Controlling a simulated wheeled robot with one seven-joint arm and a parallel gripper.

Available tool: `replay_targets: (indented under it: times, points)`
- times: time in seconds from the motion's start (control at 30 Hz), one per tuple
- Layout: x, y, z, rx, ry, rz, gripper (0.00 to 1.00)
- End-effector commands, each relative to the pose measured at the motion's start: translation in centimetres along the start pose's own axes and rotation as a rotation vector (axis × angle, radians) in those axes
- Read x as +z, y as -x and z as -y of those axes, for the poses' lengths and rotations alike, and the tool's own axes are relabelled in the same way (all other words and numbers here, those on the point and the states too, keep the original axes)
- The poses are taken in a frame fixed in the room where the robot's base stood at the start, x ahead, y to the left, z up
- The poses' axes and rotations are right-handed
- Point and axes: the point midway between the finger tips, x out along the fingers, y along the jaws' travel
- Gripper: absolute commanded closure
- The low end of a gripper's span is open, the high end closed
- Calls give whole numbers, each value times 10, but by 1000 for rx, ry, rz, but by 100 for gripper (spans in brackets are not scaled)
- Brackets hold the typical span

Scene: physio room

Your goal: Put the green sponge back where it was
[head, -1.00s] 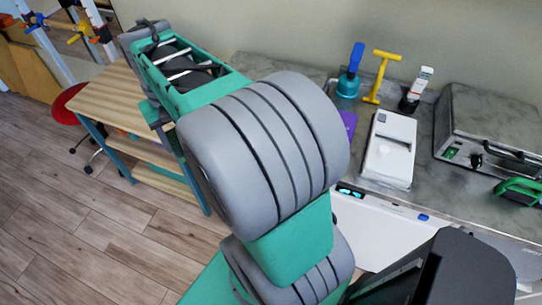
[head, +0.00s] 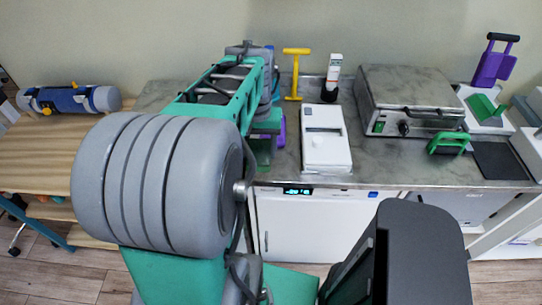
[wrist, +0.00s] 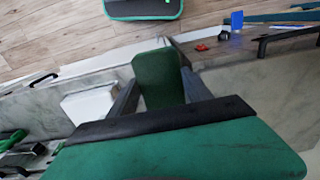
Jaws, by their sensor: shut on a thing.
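The green sponge (wrist: 158,72) is upright between the two dark fingers of my gripper (wrist: 160,84) in the wrist view. The gripper is shut on it and holds it over the grey counter. In the head view my own arm hides most of the gripper. A dark green patch (head: 262,152) under the arm's far end looks like the sponge, above the counter's left part. I cannot tell whether it touches the counter.
The marbled counter (head: 375,158) holds a white device (head: 325,138), a yellow T-shaped tool (head: 295,75), a dark-and-white bottle (head: 332,78) and a grey press (head: 410,95). A green-handled item (head: 450,142) stands right. A wooden bench (head: 40,150) bears a blue-grey roll (head: 68,99).

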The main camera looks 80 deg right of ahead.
Motion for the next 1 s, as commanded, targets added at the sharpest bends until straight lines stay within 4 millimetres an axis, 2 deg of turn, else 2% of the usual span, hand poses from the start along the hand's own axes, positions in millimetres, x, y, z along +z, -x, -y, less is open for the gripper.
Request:
replay_targets:
  times: [0.03, 0.1, 0.23, 0.4, 0.57, 0.93, 0.97, 1.0]
  points:
    - [-11, -5, -8, -1, -4, 6, 75]
    - [-21, -25, -14, -1, -1, 7, 75]
    - [-38, -48, -24, 0, 0, 3, 75]
    - [-49, -64, -31, 0, 1, 1, 75]
    - [-49, -90, -30, 0, 2, 2, 75]
    - [-49, -98, -30, 0, 2, -1, 75]
    - [-49, -97, -30, 0, 2, -1, 40]
    - [-49, -97, -30, 0, 2, -1, 37]
